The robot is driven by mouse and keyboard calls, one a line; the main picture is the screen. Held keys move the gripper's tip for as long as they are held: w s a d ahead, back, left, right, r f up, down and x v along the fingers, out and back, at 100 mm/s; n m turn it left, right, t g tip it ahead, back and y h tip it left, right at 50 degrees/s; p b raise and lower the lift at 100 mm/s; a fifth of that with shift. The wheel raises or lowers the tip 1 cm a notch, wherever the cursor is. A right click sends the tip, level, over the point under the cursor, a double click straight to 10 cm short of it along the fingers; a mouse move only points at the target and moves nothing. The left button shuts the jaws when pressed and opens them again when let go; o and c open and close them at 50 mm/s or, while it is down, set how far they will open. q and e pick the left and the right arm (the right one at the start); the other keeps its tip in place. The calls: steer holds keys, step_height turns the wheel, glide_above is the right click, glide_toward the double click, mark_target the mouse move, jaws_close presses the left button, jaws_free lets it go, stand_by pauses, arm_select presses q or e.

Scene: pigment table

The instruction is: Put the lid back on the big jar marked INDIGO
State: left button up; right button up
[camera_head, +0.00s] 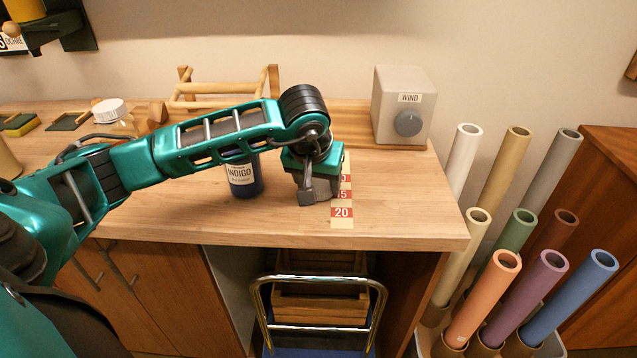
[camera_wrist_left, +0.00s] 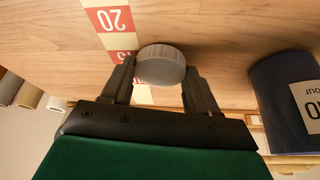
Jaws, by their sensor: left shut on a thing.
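The big dark blue jar marked INDIGO (camera_head: 243,180) stands upright on the wooden table; my left arm hides its top in the head view. It also shows at the right edge of the left wrist view (camera_wrist_left: 285,105). My left gripper (camera_head: 318,197) is low over the table, to the right of the jar and beside the scale strip. In the left wrist view it is shut on a round, ridged, pale grey lid (camera_wrist_left: 160,66), held between the fingertips. I cannot tell whether the lid touches the table. My right gripper is not in view.
A red-and-cream numbered strip (camera_head: 342,212) lies by the gripper. A grey WIND box (camera_head: 402,105) stands at the back right, a wooden rack (camera_head: 222,90) behind my arm. A white-capped jar (camera_head: 110,112) stands left. Coloured tubes (camera_head: 493,285) stand beyond the table's right edge.

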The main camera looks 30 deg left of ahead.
mark_target(318, 187)
arm_select(q)
step_height(318, 187, up, 20)
steer(key=p, duration=0.1)
steer(key=shift+f, duration=0.25)
